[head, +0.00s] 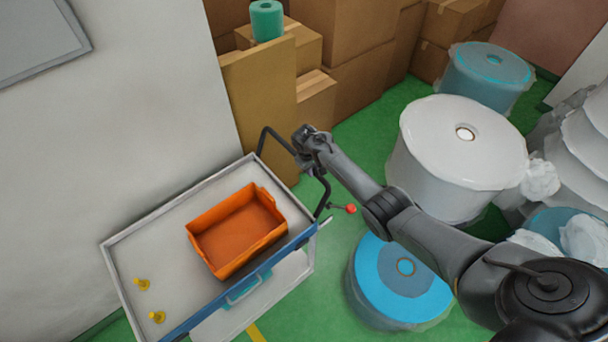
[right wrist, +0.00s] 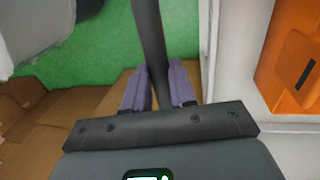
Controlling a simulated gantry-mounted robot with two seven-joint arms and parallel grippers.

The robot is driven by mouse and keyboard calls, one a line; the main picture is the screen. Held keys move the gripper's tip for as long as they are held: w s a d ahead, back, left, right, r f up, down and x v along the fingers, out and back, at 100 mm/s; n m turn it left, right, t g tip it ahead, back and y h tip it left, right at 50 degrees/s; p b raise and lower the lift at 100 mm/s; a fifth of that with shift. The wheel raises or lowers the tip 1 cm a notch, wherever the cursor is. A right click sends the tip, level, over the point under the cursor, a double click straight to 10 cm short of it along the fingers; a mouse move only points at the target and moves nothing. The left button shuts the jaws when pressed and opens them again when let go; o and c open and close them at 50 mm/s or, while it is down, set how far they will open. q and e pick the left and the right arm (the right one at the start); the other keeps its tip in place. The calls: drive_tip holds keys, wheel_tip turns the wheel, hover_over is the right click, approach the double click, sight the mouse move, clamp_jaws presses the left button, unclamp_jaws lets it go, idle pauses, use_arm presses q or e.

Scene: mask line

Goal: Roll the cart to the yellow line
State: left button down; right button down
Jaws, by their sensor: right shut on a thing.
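The cart (head: 150,220) is a grey-topped trolley with a blue front edge, standing against the pale wall at left in the head view. Its black bar handle (head: 276,140) rises at its right end. My right gripper (head: 303,145) is shut on this handle. In the right wrist view its purple fingers (right wrist: 158,85) sit on both sides of the dark handle bar (right wrist: 148,30). My left gripper is not in view.
An orange bin (head: 238,232) and two small yellow pieces (head: 142,285) sit on the cart. A red-knobbed lever (head: 350,209) sticks out by the handle. Cardboard boxes (head: 355,60) stand behind; a white roll (head: 455,150) and a blue roll (head: 395,285) stand at right.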

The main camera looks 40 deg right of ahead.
drive_tip(key=s+d+b, duration=0.1)
drive_tip(key=d+b, duration=0.8)
drive_tip(key=d, duration=0.8)
drive_tip(key=shift+s, duration=0.25)
drive_tip(key=c, duration=0.9)
unclamp_jaws()
drive_tip(key=shift+a, duration=0.1)
drive_tip(key=r+p, duration=0.1)
drive_tip(key=r, duration=0.2)
drive_tip(key=a+r, duration=0.1)
drive_tip(key=r, duration=0.3)
drive_tip(key=a+r+p, duration=0.1)
drive_tip(key=r, duration=0.2)
drive_tip(key=shift+w+r+p, duration=0.1)
drive_tip(key=shift+r+p, duration=0.25)
